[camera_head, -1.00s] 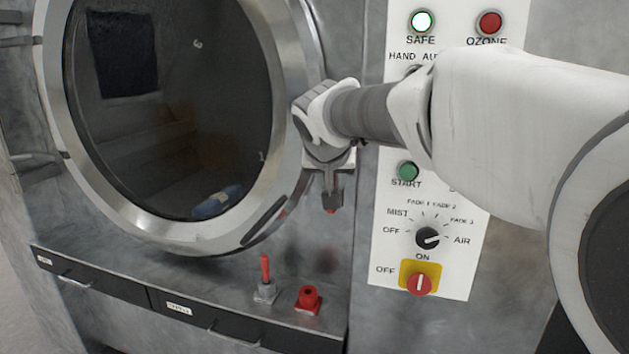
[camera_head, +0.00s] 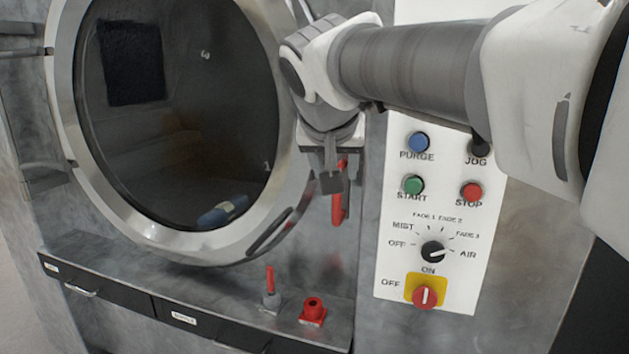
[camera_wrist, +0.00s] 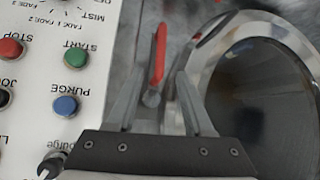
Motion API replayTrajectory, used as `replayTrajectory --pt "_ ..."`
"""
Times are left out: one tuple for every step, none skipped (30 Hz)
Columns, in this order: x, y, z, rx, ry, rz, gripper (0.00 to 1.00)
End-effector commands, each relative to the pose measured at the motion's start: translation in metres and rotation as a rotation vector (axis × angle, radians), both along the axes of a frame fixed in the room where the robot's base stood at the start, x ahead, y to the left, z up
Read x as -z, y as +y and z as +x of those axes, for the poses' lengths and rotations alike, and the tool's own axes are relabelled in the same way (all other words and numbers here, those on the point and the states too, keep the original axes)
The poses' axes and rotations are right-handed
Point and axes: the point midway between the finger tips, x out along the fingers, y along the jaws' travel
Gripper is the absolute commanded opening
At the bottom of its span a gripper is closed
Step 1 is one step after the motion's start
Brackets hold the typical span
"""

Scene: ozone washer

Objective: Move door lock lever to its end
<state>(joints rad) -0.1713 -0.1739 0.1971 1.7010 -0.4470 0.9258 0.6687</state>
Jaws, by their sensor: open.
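The door lock lever has a red handle (camera_head: 340,205); in the head view it hangs down beside the round door's lower right rim, partly hidden behind my gripper. My gripper (camera_head: 331,185) is open and points at the machine's front there. In the wrist view, which is upside down, the red lever (camera_wrist: 158,55) and its grey pivot lie between the two spread fingers of my gripper (camera_wrist: 161,75). The fingers do not appear closed on it. Whether either finger touches it, I cannot tell. The round glass door (camera_head: 180,120) looks closed.
The white control panel (camera_head: 385,270) with buttons and dials is right of my gripper. Below, a ledge carries a small red-handled lever (camera_head: 269,279) and a red fitting (camera_head: 313,312), with drawers (camera_head: 120,300) beneath. Space in front of the door's lower part is clear.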

Motion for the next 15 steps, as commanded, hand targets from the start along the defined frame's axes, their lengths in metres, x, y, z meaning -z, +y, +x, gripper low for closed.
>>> replayTrajectory --pt "-0.010 0.002 -0.008 -0.002 -0.005 0.001 0.52" --pt "-0.014 0.002 -0.013 -0.001 -0.003 0.000 0.52" --pt "-0.019 0.003 -0.019 -0.001 -0.004 0.000 0.52" --pt "-0.022 0.004 -0.023 -0.001 -0.002 0.000 0.52" --pt "-0.025 0.005 -0.026 -0.001 -0.002 0.000 0.52" --pt "-0.030 0.005 -0.030 -0.001 -0.002 0.000 0.52" --pt "-0.032 0.006 -0.033 -0.001 -0.001 0.000 0.52" --pt "-0.034 0.006 -0.035 -0.001 -0.001 0.001 0.52" --pt "-0.036 0.006 -0.037 -0.001 -0.001 0.000 0.52" --pt "-0.038 0.006 -0.039 -0.001 -0.001 -0.001 0.52" --pt "-0.038 0.007 -0.040 -0.001 0.000 -0.001 0.52" --pt "-0.039 0.007 -0.041 0.000 0.001 -0.001 0.52" --pt "-0.040 0.007 -0.042 0.000 0.001 -0.001 0.52" --pt "-0.040 0.007 -0.043 0.000 0.001 -0.001 0.52" --pt "-0.040 0.007 -0.043 0.000 0.001 -0.001 0.52"
